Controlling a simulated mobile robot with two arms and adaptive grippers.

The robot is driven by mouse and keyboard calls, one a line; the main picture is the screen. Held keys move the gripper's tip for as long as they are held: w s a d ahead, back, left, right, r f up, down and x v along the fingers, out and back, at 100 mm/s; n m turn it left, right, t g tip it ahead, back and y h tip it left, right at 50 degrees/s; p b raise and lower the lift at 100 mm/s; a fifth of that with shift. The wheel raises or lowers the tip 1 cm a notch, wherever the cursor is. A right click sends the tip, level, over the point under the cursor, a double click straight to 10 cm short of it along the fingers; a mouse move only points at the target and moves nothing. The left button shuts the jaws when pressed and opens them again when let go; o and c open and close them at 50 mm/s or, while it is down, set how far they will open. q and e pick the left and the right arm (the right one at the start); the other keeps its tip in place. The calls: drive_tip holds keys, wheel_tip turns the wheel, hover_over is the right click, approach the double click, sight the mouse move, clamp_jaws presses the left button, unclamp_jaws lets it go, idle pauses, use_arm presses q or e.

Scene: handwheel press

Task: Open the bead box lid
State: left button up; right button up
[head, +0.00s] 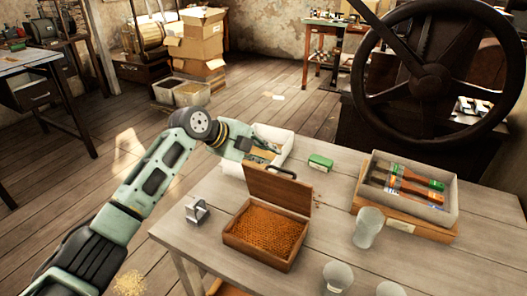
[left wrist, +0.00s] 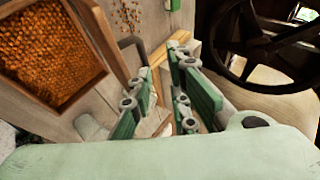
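The wooden bead box (head: 262,255) stands on the table, full of small orange beads; it also shows at the upper left of the left wrist view (left wrist: 104,72). Its lid (head: 278,191) is raised and stands roughly upright at the back edge. A dark handle (head: 283,170) is on the lid's top edge. My left gripper (head: 266,150) is behind the raised lid, partly hidden by it. In the left wrist view its green-padded fingers (left wrist: 167,92) are apart with nothing clearly held between them. Whether a finger touches the lid or handle I cannot tell. My right gripper is not in view.
A white bin (head: 284,140) lies behind the lid, close to my left gripper. A green block (head: 320,162), a metal bracket (head: 197,211), a tray of tools (head: 447,207) and several jars (head: 367,228) stand around the box. A large handwheel press (head: 435,72) rises behind the table.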

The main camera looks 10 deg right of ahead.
use_arm(q)
drive_tip(key=shift+w+d+f, duration=0.1)
drive_tip(key=shift+w+d, duration=0.05)
drive_tip(key=shift+d, duration=0.05)
idle(0.5)
drive_tip(key=v, duration=0.8)
drive_tip(key=shift+d, duration=0.1)
drive_tip(key=shift+x, duration=4)
